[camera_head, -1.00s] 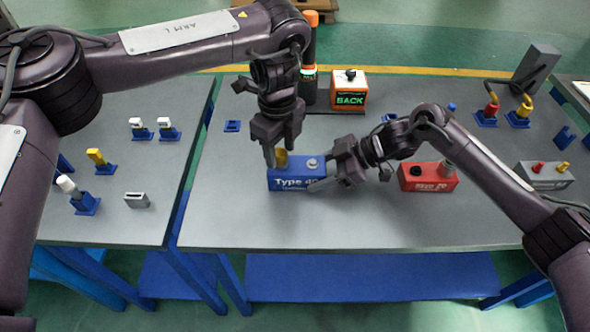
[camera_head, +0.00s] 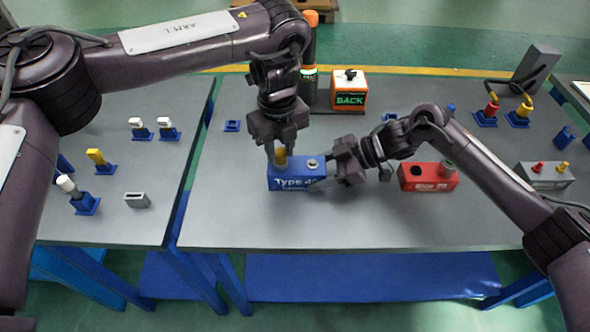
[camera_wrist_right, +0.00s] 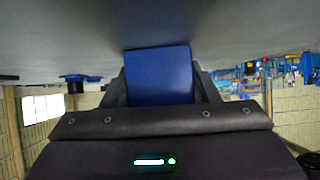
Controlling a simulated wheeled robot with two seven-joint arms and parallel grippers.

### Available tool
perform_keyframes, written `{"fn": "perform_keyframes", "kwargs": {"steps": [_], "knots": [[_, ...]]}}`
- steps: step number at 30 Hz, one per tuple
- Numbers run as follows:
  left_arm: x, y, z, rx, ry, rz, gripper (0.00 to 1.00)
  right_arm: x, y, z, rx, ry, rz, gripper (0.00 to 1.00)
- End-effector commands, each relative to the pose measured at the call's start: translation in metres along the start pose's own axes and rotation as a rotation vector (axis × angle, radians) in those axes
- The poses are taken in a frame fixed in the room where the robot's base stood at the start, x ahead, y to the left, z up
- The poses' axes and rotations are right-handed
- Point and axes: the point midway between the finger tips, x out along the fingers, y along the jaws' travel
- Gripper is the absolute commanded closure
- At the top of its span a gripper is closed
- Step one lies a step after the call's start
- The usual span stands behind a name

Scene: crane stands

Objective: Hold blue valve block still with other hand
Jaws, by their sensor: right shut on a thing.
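The blue valve block (camera_head: 297,174), marked "Type 40", stands on the grey table. A yellow fitting (camera_head: 281,158) is at the left of its top, and a grey round port (camera_head: 312,163) is at the right of its top. My right gripper (camera_head: 326,172) is shut on the right end of the blue block. In the right wrist view the blue block (camera_wrist_right: 159,75) sits between its fingers. My left gripper (camera_head: 281,151) points down from above, with its fingers around the yellow fitting. I cannot tell whether they press on it.
A red block (camera_head: 428,177) stands to the right, by my right forearm. A grey box (camera_head: 543,175) with red and yellow knobs is far right. The table in front of the blue block is clear.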

Motion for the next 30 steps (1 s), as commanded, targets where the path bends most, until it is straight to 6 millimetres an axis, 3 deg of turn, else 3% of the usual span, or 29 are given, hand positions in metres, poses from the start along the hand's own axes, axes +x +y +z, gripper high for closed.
{"fn": "perform_keyframes", "kwargs": {"steps": [1,5,20,30], "knots": [[0.0001,0.0,0.0,0.0,0.0,0.0,0.84,0.001,-0.0013,0.0014,0.002,-0.001,-0.003,0.76],[0.0,0.0,0.0001,-0.001,0.0,0.0,0.99,0.001,-0.0013,0.0014,0.002,-0.001,-0.003,0.76],[-0.0025,-0.0002,0.0001,-0.006,-0.001,-0.001,1.0,0.0009,-0.0012,0.0013,0.002,-0.002,-0.003,0.76],[-0.0032,-0.0004,0.0002,-0.393,0.0,-0.002,1.0,0.0008,-0.001,0.0015,0.003,-0.002,-0.003,0.76]]}}
